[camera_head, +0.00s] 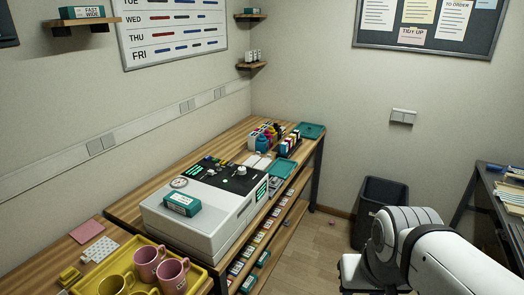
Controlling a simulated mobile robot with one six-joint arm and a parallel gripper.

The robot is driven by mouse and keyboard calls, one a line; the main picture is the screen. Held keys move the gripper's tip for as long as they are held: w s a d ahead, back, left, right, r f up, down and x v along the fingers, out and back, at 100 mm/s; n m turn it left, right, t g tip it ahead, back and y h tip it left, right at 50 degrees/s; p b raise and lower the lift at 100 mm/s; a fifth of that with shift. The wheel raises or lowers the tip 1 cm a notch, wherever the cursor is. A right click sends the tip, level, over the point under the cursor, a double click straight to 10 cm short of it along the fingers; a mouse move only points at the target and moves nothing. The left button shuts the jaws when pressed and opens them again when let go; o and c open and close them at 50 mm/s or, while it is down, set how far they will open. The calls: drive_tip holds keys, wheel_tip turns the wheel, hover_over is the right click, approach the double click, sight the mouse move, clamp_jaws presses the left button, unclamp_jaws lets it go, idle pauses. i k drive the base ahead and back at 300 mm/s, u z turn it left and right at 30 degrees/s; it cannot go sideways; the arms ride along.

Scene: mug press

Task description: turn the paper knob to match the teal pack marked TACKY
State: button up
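The white press machine (222,228) stands on the wooden bench with a dark control panel (229,180) on top. A pale round knob (241,171) sits on that panel. Its label and pointer are too small to read, so I cannot tell if it is the paper knob. A teal pack (182,204) lies on the machine's front top. Its white label is too small to read. A round gauge (179,182) sits beside it. My white arm shows at lower right, away from the press. My gripper's fingertips do not show.
A yellow tray (193,285) with pink and yellow mugs stands at front left. Ink bottles (264,141) and teal trays (311,130) are at the bench's far end. Another teal pack (82,12) is on a wall shelf. A dark bin (383,192) stands on the floor.

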sight(241, 170)
drive_tip(key=u, duration=0.35)
drive_tip(key=i, duration=1.2)
drive_tip(key=u, duration=0.8)
